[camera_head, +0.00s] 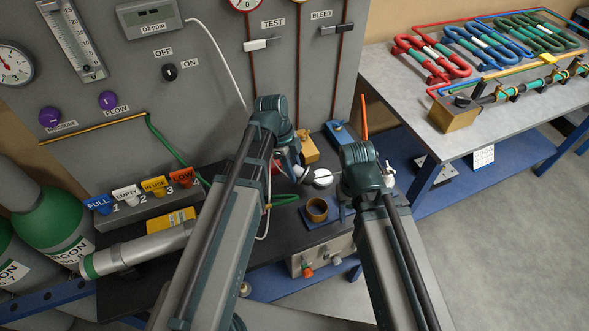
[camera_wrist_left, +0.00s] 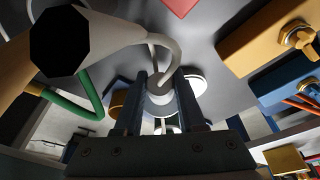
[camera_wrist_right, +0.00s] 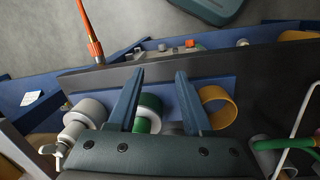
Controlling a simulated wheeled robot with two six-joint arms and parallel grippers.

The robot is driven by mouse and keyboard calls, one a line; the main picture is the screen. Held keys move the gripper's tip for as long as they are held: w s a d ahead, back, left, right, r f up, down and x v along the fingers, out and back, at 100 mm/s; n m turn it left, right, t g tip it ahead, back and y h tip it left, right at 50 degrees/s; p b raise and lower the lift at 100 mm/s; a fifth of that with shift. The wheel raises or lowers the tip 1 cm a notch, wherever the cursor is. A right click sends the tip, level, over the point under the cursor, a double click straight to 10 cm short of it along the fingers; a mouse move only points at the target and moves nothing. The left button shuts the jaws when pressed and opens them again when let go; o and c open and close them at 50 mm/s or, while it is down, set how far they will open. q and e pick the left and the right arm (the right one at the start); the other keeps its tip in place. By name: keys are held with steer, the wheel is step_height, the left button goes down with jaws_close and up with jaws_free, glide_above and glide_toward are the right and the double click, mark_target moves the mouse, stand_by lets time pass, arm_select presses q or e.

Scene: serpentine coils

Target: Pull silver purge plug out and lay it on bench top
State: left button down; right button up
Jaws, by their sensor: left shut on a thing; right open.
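My left gripper (camera_wrist_left: 165,100) is shut on a small silver-grey piece (camera_wrist_left: 159,86), which looks like the silver purge plug. A curved grey stem rises from it in the left wrist view. A pale round piece (camera_head: 322,178) shows beside this gripper in the head view; I cannot tell whether it is part of the plug. My right gripper (camera_wrist_right: 158,90) is open and empty above the bench, with a green and white cylinder (camera_wrist_right: 148,113) beyond its fingers. The dark bench top (camera_head: 282,220) lies below both grippers. Arm links hide part of the work area.
A tan ring-shaped cup (camera_head: 317,209) stands on a blue pad. An orange rod (camera_head: 364,117) stands behind the right gripper. A grey box with knobs (camera_head: 325,254) is at the bench front. The gauge panel (camera_head: 215,90) rises behind. Gas cylinders (camera_head: 52,222) are at left.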

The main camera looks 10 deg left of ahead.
arm_select(q)
steer(key=shift+c, duration=2.1)
jaws_free()
steer(key=p+v, duration=1.3)
steer(key=shift+r, duration=0.35)
arm_select(e)
step_height(320, 180, up, 13)
arm_select(q)
steer(key=shift+s, duration=0.1)
steer(key=s+d+f+n+y+b, duration=0.1)
steer(key=s+d+n+y, duration=0.3)
steer(key=s+d+n, duration=0.5)
steer(key=shift+s+f+n+b, duration=0.3)
steer(key=shift+s+f+n, duration=0.75)
steer(key=shift+n, duration=2.65)
arm_select(e)
steer(key=shift+f, duration=0.9)
